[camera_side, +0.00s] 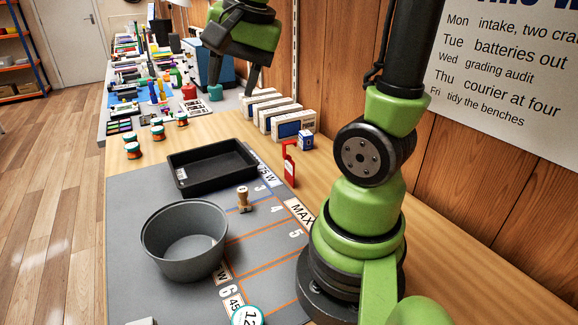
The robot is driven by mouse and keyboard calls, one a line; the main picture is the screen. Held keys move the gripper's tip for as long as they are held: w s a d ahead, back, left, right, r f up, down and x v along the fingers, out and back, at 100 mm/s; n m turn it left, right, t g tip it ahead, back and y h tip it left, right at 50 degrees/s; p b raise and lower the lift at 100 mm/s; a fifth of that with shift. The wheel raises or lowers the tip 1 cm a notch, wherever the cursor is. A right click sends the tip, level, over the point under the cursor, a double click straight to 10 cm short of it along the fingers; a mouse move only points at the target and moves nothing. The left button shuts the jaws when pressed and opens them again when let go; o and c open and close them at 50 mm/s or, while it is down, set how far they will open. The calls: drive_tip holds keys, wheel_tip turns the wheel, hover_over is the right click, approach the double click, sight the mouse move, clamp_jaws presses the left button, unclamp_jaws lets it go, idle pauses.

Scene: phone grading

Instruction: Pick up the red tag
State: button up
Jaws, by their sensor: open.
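The red tag (289,166) stands upright on the bench at the right edge of the grey mat (130,240), beside the marked lanes. It is narrow, with a looped top and a small white mark. My gripper (238,88) is open and empty, raised at the top middle of the view. Its dark fingers point down, above and to the left of the tag in the picture, and apart from it.
A black tray (212,188) and a grey bowl (183,262) stand on the mat. A wooden stamp (243,200) stands near the tray. A small blue-and-white box (306,140) is close behind the tag, with several white boxes (292,123) beyond.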

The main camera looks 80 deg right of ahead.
drive_tip(key=s+d+f+m+g, duration=0.1)
drive_tip(key=d+f+m, duration=0.2)
drive_tip(key=d, duration=0.3)
drive_tip(key=s+d+f+m+g, duration=0.1)
drive_tip(key=d+f+m, duration=0.2)
drive_tip(key=d+m, duration=0.2)
drive_tip(key=s+d+f+m+g, duration=0.1)
drive_tip(key=d+f+m+g, duration=0.1)
drive_tip(key=d+f+m, duration=0.2)
drive_tip(key=shift+s+d+m+y, duration=0.1)
drive_tip(key=shift+d+m+y, duration=0.25)
drive_tip(key=shift+d, duration=0.95)
hover_over(289, 142)
drive_tip(key=shift+m, duration=0.25)
wheel_tip(289, 142, down, 4)
drive_tip(key=shift+a+f, duration=0.1)
drive_tip(key=shift+f, duration=0.15)
wheel_tip(289, 142, down, 6)
drive_tip(key=shift+r, duration=0.1)
drive_tip(key=shift+c, duration=0.2)
clamp_jaws()
